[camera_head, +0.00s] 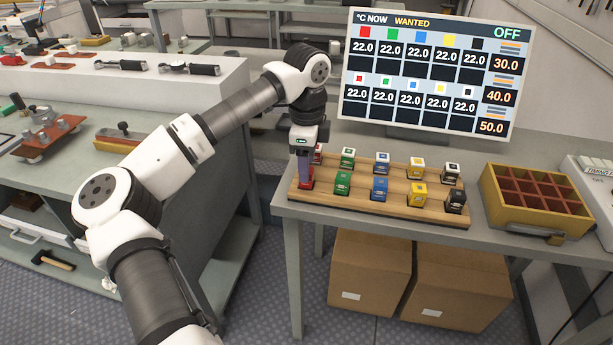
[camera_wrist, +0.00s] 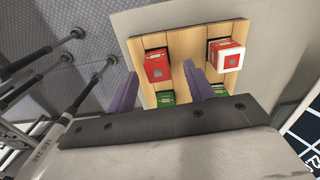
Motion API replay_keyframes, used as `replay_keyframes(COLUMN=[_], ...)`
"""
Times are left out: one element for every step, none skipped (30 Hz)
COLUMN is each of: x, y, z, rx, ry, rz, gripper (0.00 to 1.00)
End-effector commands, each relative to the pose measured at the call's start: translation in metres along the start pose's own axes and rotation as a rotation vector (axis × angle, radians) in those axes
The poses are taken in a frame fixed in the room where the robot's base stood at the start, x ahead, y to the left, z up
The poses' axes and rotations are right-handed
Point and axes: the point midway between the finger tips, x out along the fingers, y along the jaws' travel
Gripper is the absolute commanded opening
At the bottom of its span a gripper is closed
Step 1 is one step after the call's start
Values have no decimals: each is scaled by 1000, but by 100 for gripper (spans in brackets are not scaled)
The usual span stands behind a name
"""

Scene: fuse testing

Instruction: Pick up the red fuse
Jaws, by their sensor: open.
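The red fuse (camera_head: 306,182) stands in the front row at the left end of the wooden rack (camera_head: 390,205). In the wrist view the solid red fuse (camera_wrist: 157,66) shows between and slightly beyond the tips of my two purple fingers. My gripper (camera_head: 304,168) points down right over this fuse and is open. The fingers are on either side of it in the wrist view (camera_wrist: 160,72); whether they touch it I cannot tell. A red fuse with a white top (camera_wrist: 226,54) stands in the back row, to the right in the wrist view and partly hidden by my gripper in the head view.
Green (camera_head: 342,182), blue (camera_head: 380,189), yellow (camera_head: 417,195) and black (camera_head: 455,200) fuses fill the front row, with white-topped ones behind. A yellow box with red compartments (camera_head: 490,190) stands to the right. A display (camera_head: 428,75) rises behind the rack.

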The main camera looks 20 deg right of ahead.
Motion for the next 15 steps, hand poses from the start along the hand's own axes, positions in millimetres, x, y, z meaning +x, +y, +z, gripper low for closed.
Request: replay_keyframes(x=[6, 10, 16, 20, 24, 28, 31, 32, 34, 34, 35, 35, 35, 35, 35], y=[2, 4, 4, 4, 4, 4, 4, 4, 4, 3, 3, 3, 3, 3, 3], z=[0, 0, 0, 0, 0, 0, 0, 0, 0, 0, 0, 0, 0, 0, 0], rx=[0, 1, 0, 0, 0, 1, 1, 1, 1, 1, 1, 1, 1, 1, 1], ry=[3, 3, 3, 3, 3, 2, 2, 1, 1, 1, 0, 0, 0, 0, 0], rz=[3, 3, 2, 2, 2, 2, 1, 1, 1, 0, 0, 0, 0, 0, 0], gripper=[53, 53, 53, 53, 53, 53, 53, 53, 53, 53, 53, 53, 53, 53, 53])
